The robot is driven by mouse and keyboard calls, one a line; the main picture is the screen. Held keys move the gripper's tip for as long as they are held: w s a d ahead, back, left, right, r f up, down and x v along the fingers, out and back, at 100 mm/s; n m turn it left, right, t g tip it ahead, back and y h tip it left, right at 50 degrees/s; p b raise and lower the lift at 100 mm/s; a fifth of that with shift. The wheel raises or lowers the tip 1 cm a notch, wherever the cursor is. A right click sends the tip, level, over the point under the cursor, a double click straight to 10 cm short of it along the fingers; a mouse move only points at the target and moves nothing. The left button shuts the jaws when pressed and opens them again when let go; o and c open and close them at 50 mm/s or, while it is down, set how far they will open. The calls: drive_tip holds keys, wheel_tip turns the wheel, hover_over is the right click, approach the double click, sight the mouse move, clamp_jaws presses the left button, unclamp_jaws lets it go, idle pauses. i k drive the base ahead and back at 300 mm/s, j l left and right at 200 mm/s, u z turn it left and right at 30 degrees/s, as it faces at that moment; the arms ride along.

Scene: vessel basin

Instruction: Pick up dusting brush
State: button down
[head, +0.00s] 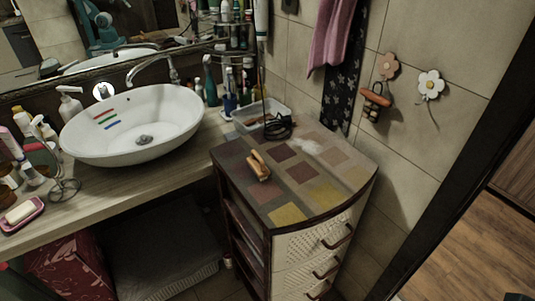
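A small brush with a tan wooden handle (258,166) lies on the checkered top of a drawer cabinet (330,182), near its left edge. It looks like the dusting brush; its bristles are hard to make out. Nothing is touching it from above. My gripper does not show directly in the head view. A teal machine shape appears only as a reflection in the mirror (150,42), too small to read any fingers.
A clear bin (262,113) with a coiled black cord (278,128) stands behind the brush. A white basin (135,125) and several bottles occupy the counter at left. An orange brush-like item (376,100) hangs on the wall. The cabinet's front top is clear.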

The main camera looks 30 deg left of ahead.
sight(255, 162)
drive_tip(key=u, duration=1.65)
